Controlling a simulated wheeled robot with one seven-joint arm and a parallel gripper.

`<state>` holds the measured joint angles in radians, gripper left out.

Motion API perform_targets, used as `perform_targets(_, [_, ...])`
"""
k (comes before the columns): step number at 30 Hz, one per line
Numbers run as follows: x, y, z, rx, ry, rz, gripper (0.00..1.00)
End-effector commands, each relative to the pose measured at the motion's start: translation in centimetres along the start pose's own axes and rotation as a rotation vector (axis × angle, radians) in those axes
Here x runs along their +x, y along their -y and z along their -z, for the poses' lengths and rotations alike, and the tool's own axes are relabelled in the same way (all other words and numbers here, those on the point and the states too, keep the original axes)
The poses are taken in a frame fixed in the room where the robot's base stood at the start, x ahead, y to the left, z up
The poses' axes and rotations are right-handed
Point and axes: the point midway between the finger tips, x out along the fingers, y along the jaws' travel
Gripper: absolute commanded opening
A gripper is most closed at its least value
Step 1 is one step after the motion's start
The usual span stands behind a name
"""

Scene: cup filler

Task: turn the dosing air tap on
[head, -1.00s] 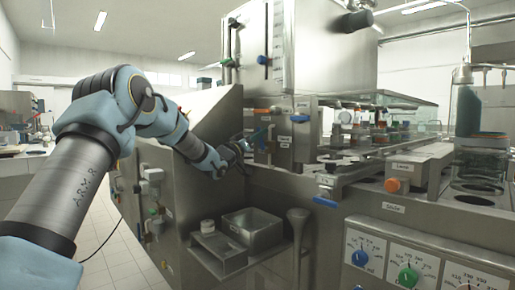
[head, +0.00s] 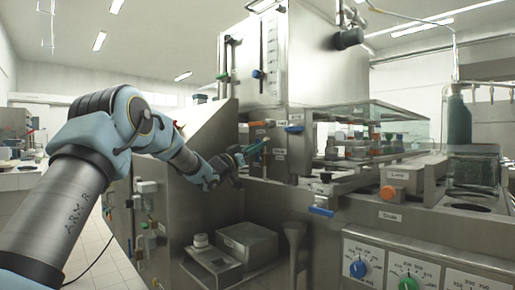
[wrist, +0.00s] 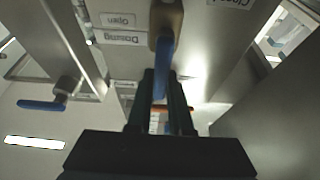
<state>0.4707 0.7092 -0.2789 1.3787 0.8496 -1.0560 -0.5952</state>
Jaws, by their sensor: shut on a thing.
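The dosing air tap has a blue lever (wrist: 163,60) on a tan, rounded body (wrist: 168,22) in the wrist view. Labels beside it read "Dosing" and "Open", upside down, with "Closed" on the other side. My gripper (wrist: 161,78) is shut on the lever, one dark finger on each side of it. In the head view my gripper (head: 247,153) is at the front panel of the steel machine, left of the middle. There the lever is small and partly hidden by the fingers, so its exact angle is unclear.
An orange-handled tap (head: 262,124) and another blue-handled tap (head: 294,129) sit close to my gripper. A second blue lever (wrist: 42,105) shows left in the wrist view. A steel box (head: 247,243) stands on a shelf below. Dials (head: 364,262) are at lower right.

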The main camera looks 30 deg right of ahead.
Motion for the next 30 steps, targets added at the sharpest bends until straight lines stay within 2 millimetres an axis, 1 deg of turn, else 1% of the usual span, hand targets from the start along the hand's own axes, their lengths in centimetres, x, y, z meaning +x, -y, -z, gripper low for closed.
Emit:
perform_targets(4, [0.0, -0.1, -0.1, 0.001, 0.002, -0.002, 0.0])
perform_targets(5, [0.0, -0.1, -0.1, 0.001, 0.002, -0.002, 0.22])
perform_targets(12, [0.0, 0.0, -0.1, 0.0, 0.001, -0.001, 0.49])
perform_targets(19, [0.0, 0.0, 0.0, -0.001, 0.0, -0.001, 0.49])
perform_targets(22, [-0.4, 0.0, 0.0, 0.0, 0.0, 0.0, 0.49])
perform_targets(26, [-2.1, 0.1, -0.1, -0.001, 0.002, 0.001, 0.49])
perform_targets(30, [-5.0, 0.1, -0.1, -0.001, 0.002, 0.002, 0.49])
